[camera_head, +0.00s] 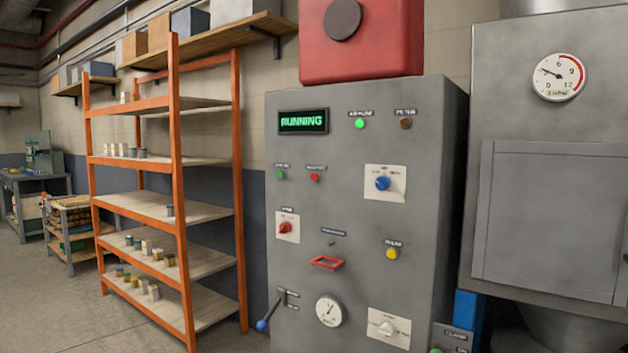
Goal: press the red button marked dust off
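A grey control cabinet (350,160) stands in the middle of the view. A small red round button (315,177) sits on its upper left front under a small dark label, whose text is too small to read surely. A green button (280,174) is to its left. A red rotary knob (286,228) on a pale plate is below and to the left. A display (303,121) at the top reads RUNNING. Neither of my grippers is in view.
The front also has a blue knob (383,183), a yellow button (392,254), a red handle (327,263), a blue-tipped lever (263,324) and a gauge (329,310). An orange shelf rack (177,200) stands left. A grey machine (550,200) stands right.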

